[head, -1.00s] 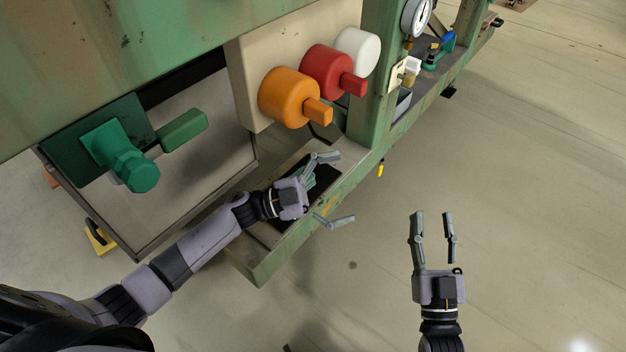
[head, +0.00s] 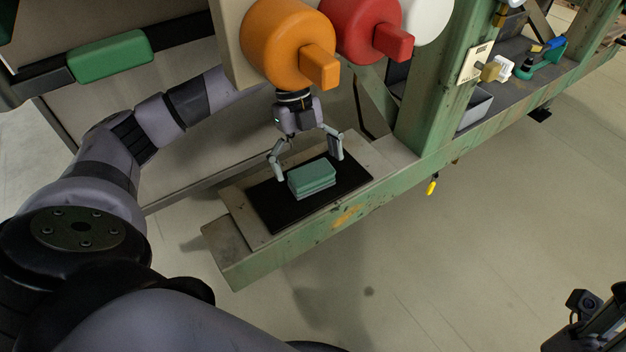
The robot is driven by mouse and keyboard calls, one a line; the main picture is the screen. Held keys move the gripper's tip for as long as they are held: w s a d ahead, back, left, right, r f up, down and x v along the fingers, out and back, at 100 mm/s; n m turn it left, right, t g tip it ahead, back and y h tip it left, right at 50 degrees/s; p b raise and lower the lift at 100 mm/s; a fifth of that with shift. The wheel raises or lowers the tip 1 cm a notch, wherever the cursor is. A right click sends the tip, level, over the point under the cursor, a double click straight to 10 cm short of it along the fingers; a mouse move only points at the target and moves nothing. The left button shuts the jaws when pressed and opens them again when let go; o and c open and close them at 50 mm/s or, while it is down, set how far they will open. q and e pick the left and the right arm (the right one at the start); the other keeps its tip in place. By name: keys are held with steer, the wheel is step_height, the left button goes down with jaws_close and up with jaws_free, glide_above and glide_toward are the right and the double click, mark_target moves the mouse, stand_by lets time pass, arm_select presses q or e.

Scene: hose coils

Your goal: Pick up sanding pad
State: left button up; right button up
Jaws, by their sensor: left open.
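The sanding pad (head: 312,178) looks like a small green block with a paler layer low on its side. It lies on a black mat (head: 278,208) on the low shelf of the green frame. My left gripper (head: 308,162) is open, just behind the pad in the head view, with its fingers pointing down toward the mat. One finger is near the pad's left end, the other beyond its right end. The jaws hold nothing. I cannot tell whether a fingertip touches the pad. My right gripper's fingers are not in view.
An orange knob (head: 283,42) and a red knob (head: 358,28) stick out above my left gripper. A green post (head: 432,90) stands right of the mat. A grey bin (head: 472,108) sits farther right. The floor in front is clear.

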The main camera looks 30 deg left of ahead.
arm_select(q)
steer(key=x, duration=0.3)
steer(key=shift+b, duration=0.35)
steer(key=shift+r, duration=0.1)
steer(key=shift+c, duration=0.4)
steer(key=shift+w, duration=0.1)
steer(key=c, duration=1)
